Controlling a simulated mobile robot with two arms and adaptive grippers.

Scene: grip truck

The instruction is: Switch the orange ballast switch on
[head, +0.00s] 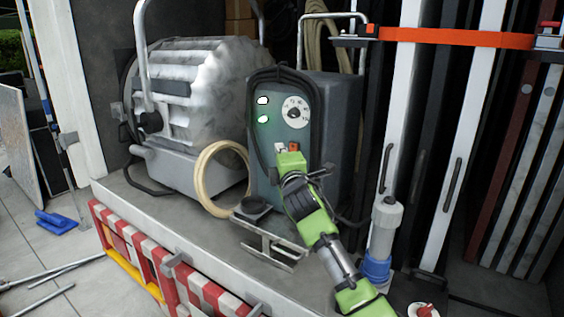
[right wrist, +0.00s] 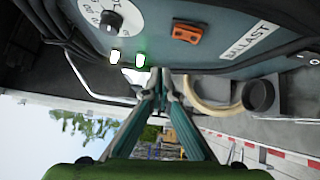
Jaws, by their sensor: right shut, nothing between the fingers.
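The ballast box (head: 338,115) is a grey-blue unit on the truck bed, with a dial and two small lights on its front. Its orange switch (head: 293,147) is low on the front panel, just above my right gripper (head: 291,163). The right wrist view shows the orange rocker switch (right wrist: 187,33) beside a BALLAST label (right wrist: 249,40). There my right gripper (right wrist: 162,76) is shut and empty, its tips near the panel, below and left of the switch. I cannot tell whether they touch the panel, or which way the rocker is tipped. My left gripper is out of view.
A large silver lamp (head: 205,90) and a cream cable coil (head: 222,180) stand left of the box. A white and blue cylinder (head: 384,228) and upright panels stand to the right. One light (head: 264,119) on the box glows green.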

